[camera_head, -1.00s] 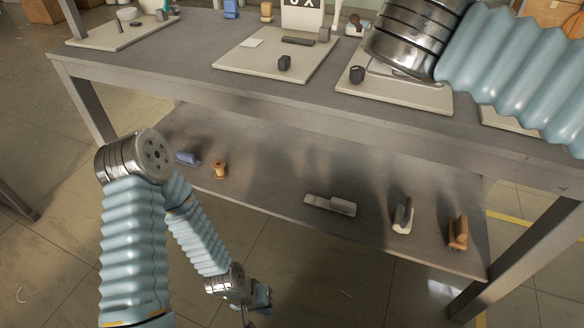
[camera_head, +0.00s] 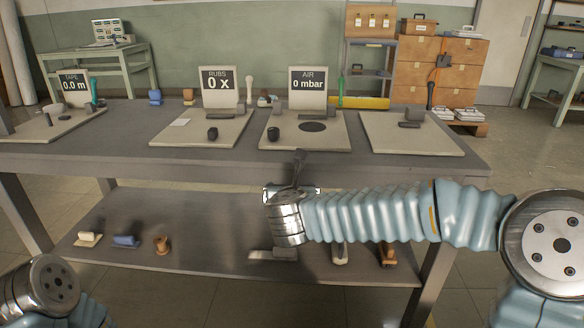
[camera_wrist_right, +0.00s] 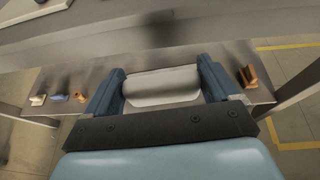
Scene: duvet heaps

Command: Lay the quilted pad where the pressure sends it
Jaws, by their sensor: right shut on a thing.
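My right gripper (camera_head: 291,190) hovers in front of the table's front edge. In the right wrist view its two blue fingers (camera_wrist_right: 162,88) are wide apart and shut on a pale grey, rounded, roll-like thing (camera_wrist_right: 162,83). In the head view a dark, handle-like part (camera_head: 298,166) rises above this gripper; I cannot tell what it belongs to. No quilting shows clearly on the held thing. The AIR display (camera_head: 308,86) reads 0 mbar and stands behind a pale board (camera_head: 335,140) with a dark disc (camera_head: 312,127). My left gripper is out of view.
The RUBS display (camera_head: 218,87) reads 0 x; the TAPE display (camera_head: 72,86) reads 0.0 m. The lower shelf (camera_head: 205,225) holds a white block (camera_head: 88,239), a blue one (camera_head: 126,241), a brown spool (camera_head: 162,245), a grey piece (camera_head: 266,254) and an orange-brown piece (camera_head: 387,252).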

